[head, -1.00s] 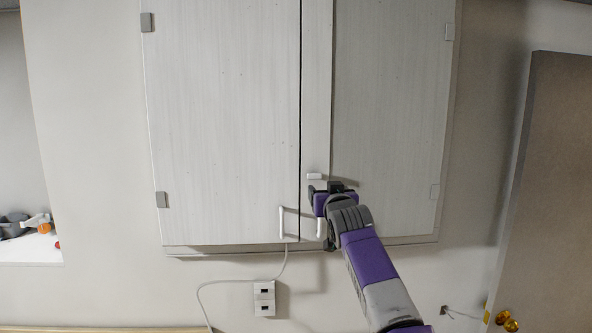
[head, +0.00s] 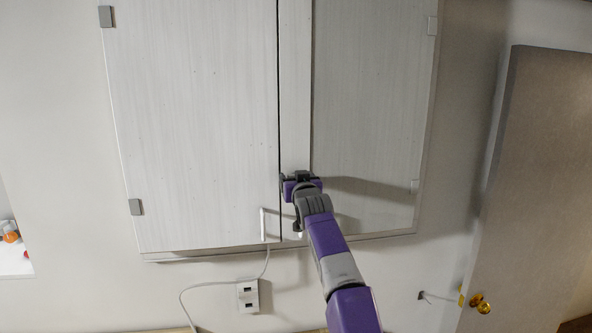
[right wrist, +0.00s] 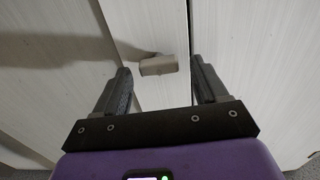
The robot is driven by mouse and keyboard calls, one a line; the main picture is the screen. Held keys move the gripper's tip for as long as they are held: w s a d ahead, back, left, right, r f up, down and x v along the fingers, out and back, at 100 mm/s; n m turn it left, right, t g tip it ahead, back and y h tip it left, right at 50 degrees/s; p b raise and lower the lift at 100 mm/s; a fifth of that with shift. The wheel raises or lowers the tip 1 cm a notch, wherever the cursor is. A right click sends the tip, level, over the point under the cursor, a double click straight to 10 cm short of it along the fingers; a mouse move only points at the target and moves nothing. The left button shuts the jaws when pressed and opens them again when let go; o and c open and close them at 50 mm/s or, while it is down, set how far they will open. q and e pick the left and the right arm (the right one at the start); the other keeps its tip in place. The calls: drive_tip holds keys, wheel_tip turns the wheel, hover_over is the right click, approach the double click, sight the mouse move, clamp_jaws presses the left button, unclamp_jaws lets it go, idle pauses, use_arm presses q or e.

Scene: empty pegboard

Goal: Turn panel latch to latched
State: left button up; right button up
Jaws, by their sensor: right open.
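The panel latch (right wrist: 158,65) is a small pale bar on the narrow strip between two cabinet doors. In the right wrist view it lies crosswise, slightly tilted, roughly centred between my fingertips and a little beyond them. My right gripper (head: 301,176) is open and empty in front of the strip; its two dark fingers also show in the right wrist view (right wrist: 160,74), one on each side of the latch. I see no contact with the latch. In the head view the gripper hides the latch. My left gripper is not in view.
The left cabinet door (head: 195,120) carries a white bar handle (head: 263,225) near its lower corner. A second handle is partly behind my right arm. An outlet box (head: 248,296) with a cable is below. A brown door (head: 530,180) stands at the right.

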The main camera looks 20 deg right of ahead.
drive_tip(key=shift+w+d, duration=0.15)
drive_tip(key=shift+w, duration=0.25)
drive_tip(key=c, duration=1.1)
drive_tip(key=shift+o, duration=0.2)
